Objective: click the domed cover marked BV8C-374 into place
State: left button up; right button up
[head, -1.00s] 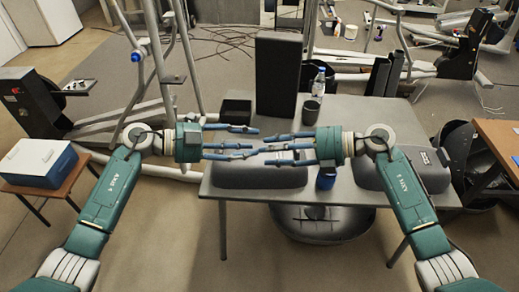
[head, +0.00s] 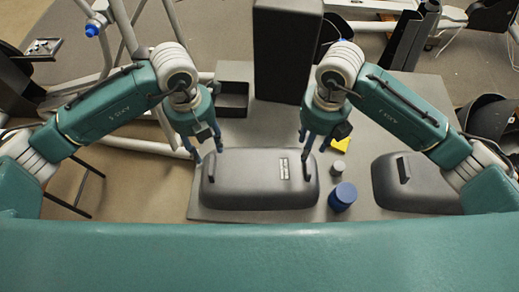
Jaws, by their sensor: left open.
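A dark grey domed cover (head: 258,185) lies on the grey table (head: 243,133) in front of me. It has a small label (head: 284,168), too small to read, and a dark handle at each end. My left gripper (head: 207,150) is open, fingers down, just above the cover's left handle (head: 211,168). My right gripper (head: 315,145) points down near the right handle (head: 306,168). Its fingers look apart and empty. A second grey domed cover (head: 425,190) sits to the right, partly hidden by my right arm. I cannot tell which one is marked BV8C-374.
A blue-topped jar (head: 343,196), a small grey cup (head: 337,168) and a yellow item (head: 341,144) stand between the covers. Metal frames fill the left background.

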aim_at(210, 164)
pick_arm(q)
jog(key=shift+s+a+f, duration=0.2)
jog(key=shift+s+a, duration=0.1)
jog(key=shift+s, duration=0.05)
pick_arm(e)
jog(key=shift+s+d+f, duration=0.15)
jog(key=shift+s+d, duration=0.05)
jog(key=shift+s, duration=0.15)
pick_arm(q)
notch_tip(210, 164, down, 10)
jog(key=shift+f, duration=0.1)
pick_arm(e)
notch_tip(210, 164, down, 10)
jog(key=shift+f, duration=0.1)
pick_arm(q)
grip_shut()
pick_arm(e)
grip_shut()
pick_arm(q)
jog(key=shift+w, duration=0.1)
pick_arm(e)
jog(key=shift+w, duration=0.1)
